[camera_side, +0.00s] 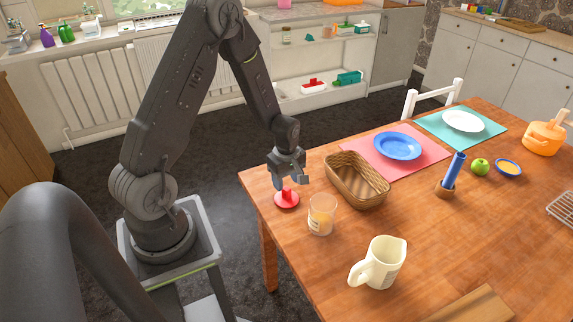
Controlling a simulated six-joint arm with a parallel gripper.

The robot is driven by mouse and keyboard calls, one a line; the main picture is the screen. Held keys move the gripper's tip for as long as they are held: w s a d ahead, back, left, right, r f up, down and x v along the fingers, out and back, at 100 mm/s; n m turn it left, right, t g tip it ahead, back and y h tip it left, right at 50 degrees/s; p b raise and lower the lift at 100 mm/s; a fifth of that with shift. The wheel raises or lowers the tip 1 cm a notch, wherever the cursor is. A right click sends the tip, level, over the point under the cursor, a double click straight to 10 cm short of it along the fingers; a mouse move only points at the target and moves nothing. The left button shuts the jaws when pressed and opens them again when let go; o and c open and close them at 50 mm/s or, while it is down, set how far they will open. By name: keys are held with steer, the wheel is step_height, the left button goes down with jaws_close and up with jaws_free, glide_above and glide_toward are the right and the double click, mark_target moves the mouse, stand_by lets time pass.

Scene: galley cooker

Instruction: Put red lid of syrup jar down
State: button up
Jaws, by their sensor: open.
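The red lid (287,201) lies on the wooden table near its left edge, with its knob pointing up. The syrup jar (321,216) is a clear jar with yellowish contents and a label; it stands uncovered just right of and in front of the lid. My gripper (288,180) is open directly above the lid, with its fingers close to the lid's knob. I cannot tell from this view whether a finger touches the knob.
A wicker basket (345,183) stands close to the right of my gripper. A cream pitcher (379,264) is nearer the front. A blue plate (397,145) on a pink mat (432,157) lies behind. The table's middle right has free room.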

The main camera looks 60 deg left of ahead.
step_height(320, 180, up, 7)
step_height(320, 180, up, 9)
steer(key=m+t, duration=0.2)
steer(key=m, duration=0.3)
glide_above(286, 189)
steer(key=d, duration=0.5)
steer(key=s+d+r+m+t, duration=0.3)
steer(key=s+d+r+m, duration=0.8)
steer(key=s+r+m, duration=0.2)
steer(key=shift+s+d+r+m+t, duration=0.2)
steer(key=shift+s+d+m+t, duration=0.15)
steer(key=shift+m, duration=0.45)
